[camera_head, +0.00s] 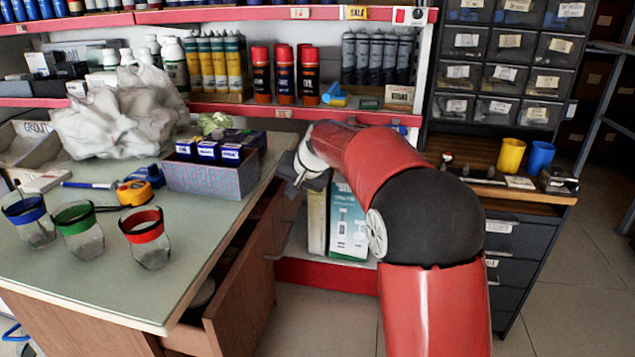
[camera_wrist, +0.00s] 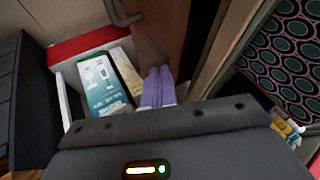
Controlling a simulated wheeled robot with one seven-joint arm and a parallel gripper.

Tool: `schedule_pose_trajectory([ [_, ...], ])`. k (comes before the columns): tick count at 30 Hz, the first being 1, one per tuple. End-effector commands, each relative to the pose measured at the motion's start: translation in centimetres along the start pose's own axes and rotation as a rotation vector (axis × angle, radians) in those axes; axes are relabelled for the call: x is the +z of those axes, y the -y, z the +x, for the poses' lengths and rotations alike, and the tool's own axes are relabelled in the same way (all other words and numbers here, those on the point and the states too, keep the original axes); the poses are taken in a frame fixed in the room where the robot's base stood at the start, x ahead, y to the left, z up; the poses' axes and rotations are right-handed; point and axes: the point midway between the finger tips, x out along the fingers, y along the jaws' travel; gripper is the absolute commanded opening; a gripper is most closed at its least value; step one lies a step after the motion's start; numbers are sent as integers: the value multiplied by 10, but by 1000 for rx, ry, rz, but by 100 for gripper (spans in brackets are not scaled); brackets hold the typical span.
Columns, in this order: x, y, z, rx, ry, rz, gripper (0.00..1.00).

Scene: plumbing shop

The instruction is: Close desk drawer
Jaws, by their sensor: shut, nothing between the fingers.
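The wooden desk drawer (camera_head: 250,278) stands pulled out from the right side of the desk (camera_head: 110,275). A dark gap shows between its front and the desk body, with a round pale thing partly visible inside. My gripper (camera_head: 300,178) is by the far end of the drawer front, just off the desk's far right corner. In the wrist view the gripper's pale purple fingers (camera_wrist: 158,86) are together and empty, close against a brown wooden panel (camera_wrist: 155,30). I cannot tell whether they touch it.
Boxes (camera_head: 348,225) stand on the low shelf beyond my gripper. A patterned bin (camera_head: 210,180) sits near the desk edge, with jars (camera_head: 148,245) nearby. A dark drawer cabinet (camera_head: 515,240) stands to the right. Floor (camera_head: 320,325) is clear beside the drawer.

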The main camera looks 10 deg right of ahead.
Motion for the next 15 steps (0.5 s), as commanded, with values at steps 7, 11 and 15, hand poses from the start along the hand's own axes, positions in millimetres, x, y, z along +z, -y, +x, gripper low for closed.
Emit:
schedule_pose_trajectory([
  [7,-1,27,13,0,0,-1,0],
  [11,0,32,16,1,-1,0,0],
  [15,0,32,18,1,-1,0,0],
])
